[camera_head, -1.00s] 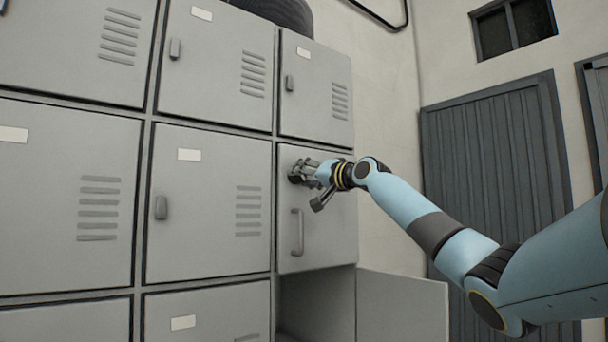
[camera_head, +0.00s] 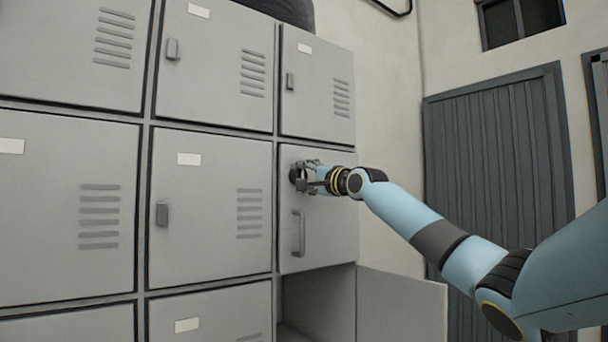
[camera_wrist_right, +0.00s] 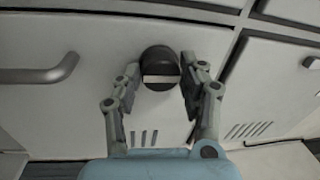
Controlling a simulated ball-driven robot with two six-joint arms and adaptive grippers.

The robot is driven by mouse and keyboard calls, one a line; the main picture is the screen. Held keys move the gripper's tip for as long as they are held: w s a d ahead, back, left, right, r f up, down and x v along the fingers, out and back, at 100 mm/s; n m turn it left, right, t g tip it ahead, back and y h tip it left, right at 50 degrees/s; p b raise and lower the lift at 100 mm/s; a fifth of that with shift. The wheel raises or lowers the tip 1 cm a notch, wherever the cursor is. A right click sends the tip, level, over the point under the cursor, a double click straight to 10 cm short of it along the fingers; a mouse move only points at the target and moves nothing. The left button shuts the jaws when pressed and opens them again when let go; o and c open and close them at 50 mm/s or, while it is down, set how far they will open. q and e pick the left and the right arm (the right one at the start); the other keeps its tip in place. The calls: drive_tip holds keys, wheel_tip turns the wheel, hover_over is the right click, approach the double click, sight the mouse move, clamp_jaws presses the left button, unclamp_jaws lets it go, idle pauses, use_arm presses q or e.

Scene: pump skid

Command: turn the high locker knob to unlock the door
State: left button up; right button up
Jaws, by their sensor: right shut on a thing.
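The high locker door (camera_head: 335,225) is closed and has a bar handle (camera_head: 299,233) below a dark round knob (camera_head: 294,175). My right gripper (camera_head: 307,178) is at the knob, with its arm coming in from the right. In the right wrist view the knob (camera_wrist_right: 160,66) sits between the two fingers of my right gripper (camera_wrist_right: 161,80), which is shut on it. A pale bar crosses the knob's dark face. The fingers partly hide the knob in the head view. My left gripper is not in view.
An open door (camera_head: 402,312) sticks out from the compartment below. Other closed grey lockers (camera_head: 212,235) fill the left and top. A wall and a dark ribbed door (camera_head: 500,170) stand at the right. The bar handle (camera_wrist_right: 40,75) lies left of the gripper in the wrist view.

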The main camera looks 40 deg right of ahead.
drive_tip(key=shift+m, duration=0.3)
drive_tip(key=o, duration=1.2)
drive_tip(key=shift+s, duration=0.15)
drive_tip(key=shift+s+a+f, duration=0.15)
drive_tip(key=shift+s+f, duration=0.05)
drive_tip(key=shift+s, duration=1)
drive_tip(key=shift+s+a+f, duration=0.1)
drive_tip(key=shift+s+f, duration=0.05)
drive_tip(key=shift+s, duration=1)
drive_tip(key=shift+s+a+f, duration=0.15)
drive_tip(key=shift+s+f, duration=0.05)
drive_tip(key=shift+s, duration=1)
